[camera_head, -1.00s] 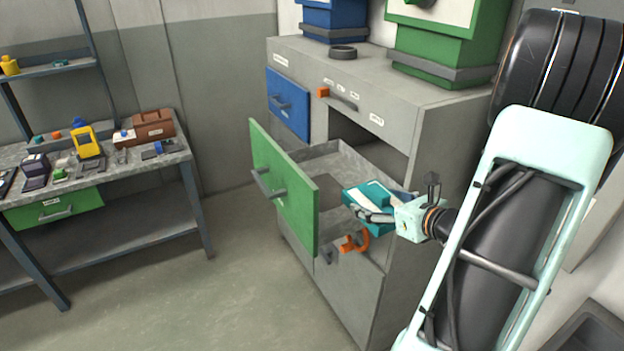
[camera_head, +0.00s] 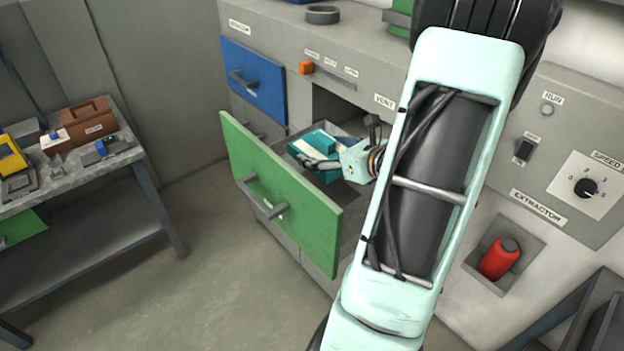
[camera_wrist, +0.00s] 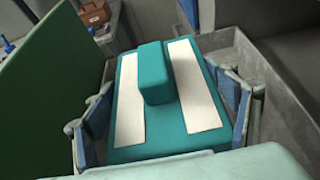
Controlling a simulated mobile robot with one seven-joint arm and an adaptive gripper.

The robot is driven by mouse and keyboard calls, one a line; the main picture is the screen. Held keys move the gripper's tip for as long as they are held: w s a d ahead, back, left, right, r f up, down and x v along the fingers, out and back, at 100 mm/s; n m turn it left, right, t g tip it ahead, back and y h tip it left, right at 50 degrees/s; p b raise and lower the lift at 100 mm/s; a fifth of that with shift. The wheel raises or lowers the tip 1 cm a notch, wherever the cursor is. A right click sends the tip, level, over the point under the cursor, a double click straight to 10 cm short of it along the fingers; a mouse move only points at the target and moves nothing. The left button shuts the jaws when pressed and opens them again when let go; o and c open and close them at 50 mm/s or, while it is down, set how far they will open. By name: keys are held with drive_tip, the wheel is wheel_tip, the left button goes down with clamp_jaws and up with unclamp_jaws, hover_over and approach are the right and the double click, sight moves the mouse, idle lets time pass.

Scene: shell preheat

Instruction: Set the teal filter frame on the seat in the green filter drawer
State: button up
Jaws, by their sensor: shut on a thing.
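The teal filter frame (camera_head: 318,150) has a raised teal block and two white strips on top; it fills the middle of the wrist view (camera_wrist: 185,125). My gripper (camera_head: 325,165) is shut on it, and in the wrist view blue-padded fingers (camera_wrist: 168,115) press both sides. The green filter drawer (camera_head: 275,190) is pulled out of the grey cabinet. The frame is over or inside the drawer opening; I cannot tell whether it touches the drawer floor. The seat is hidden beneath the frame and my arm.
A closed blue drawer (camera_head: 252,82) is at the left of the cabinet. An orange-ended handle (camera_head: 306,68) sits above the opening. A red bottle (camera_head: 498,259) stands in a recess at right. A workbench (camera_head: 75,170) is at far left. The floor between is clear.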

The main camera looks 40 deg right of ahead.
sight(325, 190)
drive_tip(key=shift+f, duration=4.9)
drive_tip(key=shift+f, duration=0.2)
drive_tip(key=o, duration=1.4)
drive_tip(key=shift+o, duration=0.2)
drive_tip(key=shift+r, duration=0.15)
drive_tip(key=shift+s+d+r, duration=0.15)
drive_tip(key=shift+s, duration=0.2)
drive_tip(key=b+v, duration=0.1)
drive_tip(key=v, duration=1)
drive_tip(key=shift+s, duration=0.2)
